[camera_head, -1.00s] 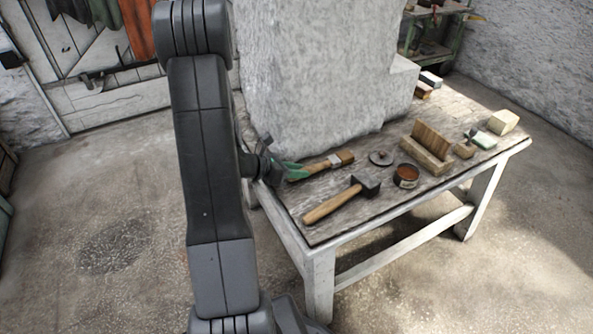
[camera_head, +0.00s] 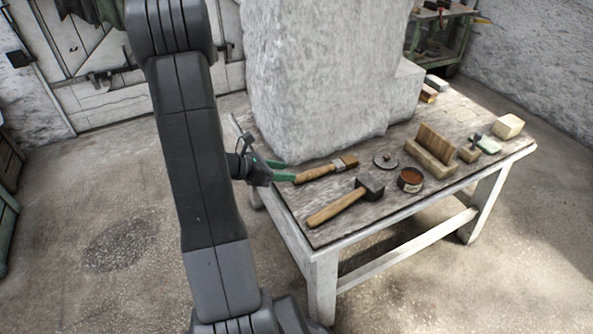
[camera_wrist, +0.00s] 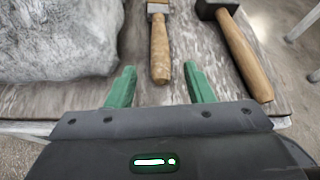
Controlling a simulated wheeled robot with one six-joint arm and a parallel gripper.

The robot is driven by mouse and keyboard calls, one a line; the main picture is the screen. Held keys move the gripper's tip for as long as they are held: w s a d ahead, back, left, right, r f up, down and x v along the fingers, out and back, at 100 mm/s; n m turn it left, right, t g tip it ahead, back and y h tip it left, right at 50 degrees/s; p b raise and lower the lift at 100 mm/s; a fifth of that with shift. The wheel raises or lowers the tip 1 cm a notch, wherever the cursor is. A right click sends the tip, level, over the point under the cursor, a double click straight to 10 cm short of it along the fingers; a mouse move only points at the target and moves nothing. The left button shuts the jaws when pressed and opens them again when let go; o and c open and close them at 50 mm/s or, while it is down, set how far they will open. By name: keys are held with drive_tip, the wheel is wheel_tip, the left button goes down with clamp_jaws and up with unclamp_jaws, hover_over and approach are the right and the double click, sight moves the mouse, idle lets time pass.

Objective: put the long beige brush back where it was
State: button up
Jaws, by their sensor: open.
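The long beige brush (camera_head: 325,169) lies on the worn wooden table, its wooden handle pointing left and its ferrule and bristles to the right. In the wrist view its handle (camera_wrist: 160,52) points toward me, and the bristle end is cut off at the top. My gripper (camera_head: 288,171) is at the table's left edge with its green fingers at the handle's end. In the wrist view my gripper (camera_wrist: 159,82) is open, its fingers apart on either side of the handle tip, and nothing is held between them.
A hammer (camera_head: 345,203) lies close in front of the brush. A round tin (camera_head: 410,180), a flat disc (camera_head: 385,161) and a wooden block brush (camera_head: 432,153) are to the right. A large stone block (camera_head: 325,80) stands just behind on the table (camera_head: 325,232).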

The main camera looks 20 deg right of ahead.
drive_tip(key=shift+v, duration=2.75)
